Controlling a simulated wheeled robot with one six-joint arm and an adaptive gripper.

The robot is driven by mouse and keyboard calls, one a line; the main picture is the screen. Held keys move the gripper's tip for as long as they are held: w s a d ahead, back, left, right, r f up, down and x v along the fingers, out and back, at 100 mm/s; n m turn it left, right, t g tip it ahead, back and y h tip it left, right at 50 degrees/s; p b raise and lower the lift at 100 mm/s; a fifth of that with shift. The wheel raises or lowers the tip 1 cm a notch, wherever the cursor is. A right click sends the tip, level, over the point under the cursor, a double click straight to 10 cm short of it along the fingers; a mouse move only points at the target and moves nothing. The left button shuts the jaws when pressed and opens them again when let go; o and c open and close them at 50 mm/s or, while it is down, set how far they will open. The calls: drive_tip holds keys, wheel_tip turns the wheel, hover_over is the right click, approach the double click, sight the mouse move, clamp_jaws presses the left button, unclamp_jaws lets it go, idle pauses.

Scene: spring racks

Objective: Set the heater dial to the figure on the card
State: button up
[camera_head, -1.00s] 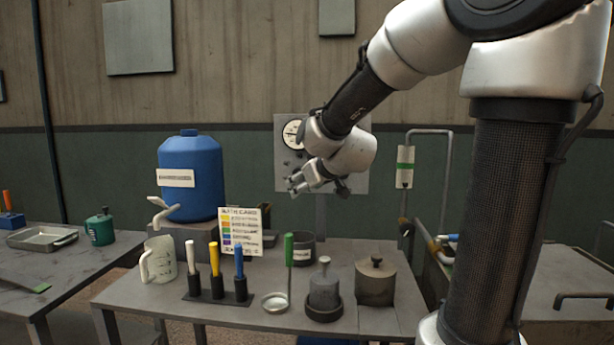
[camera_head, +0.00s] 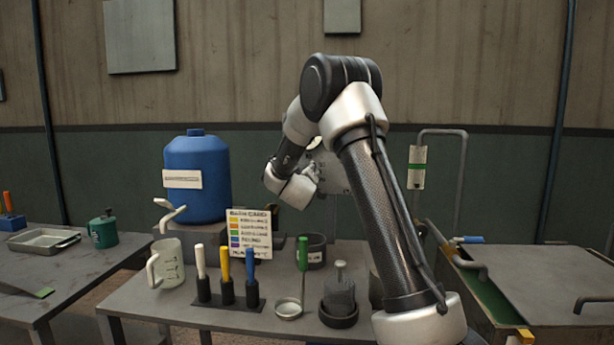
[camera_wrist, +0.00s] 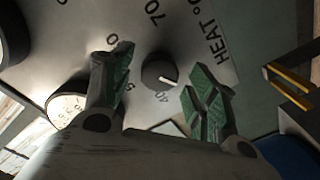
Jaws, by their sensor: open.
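The heater dial (camera_wrist: 158,72) is a dark round knob with a pale pointer mark, on a grey panel lettered HEAT °C. Figures including 0, 70 and 40 ring it, some partly hidden. In the wrist view my gripper (camera_wrist: 160,74) is open, its green-padded fingers on either side of the knob, with visible gaps; I cannot tell the depth between them. In the head view my arm hides most of the panel (camera_head: 336,178) and the dial. The card (camera_head: 263,253), with coloured rows, stands at the back of the middle table; its writing is too small to read.
The middle table (camera_head: 150,312) holds a jug (camera_head: 170,262), a rack of coloured handles (camera_head: 228,292), a green-handled ladle (camera_head: 303,255) and dark pots. A blue barrel (camera_head: 197,160) stands behind. A round white-faced gauge (camera_wrist: 70,108) shows beside my finger in the wrist view.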

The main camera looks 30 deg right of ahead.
drive_tip(key=shift+w+d, duration=0.25)
drive_tip(key=shift+w, duration=0.15)
drive_tip(key=c, duration=1)
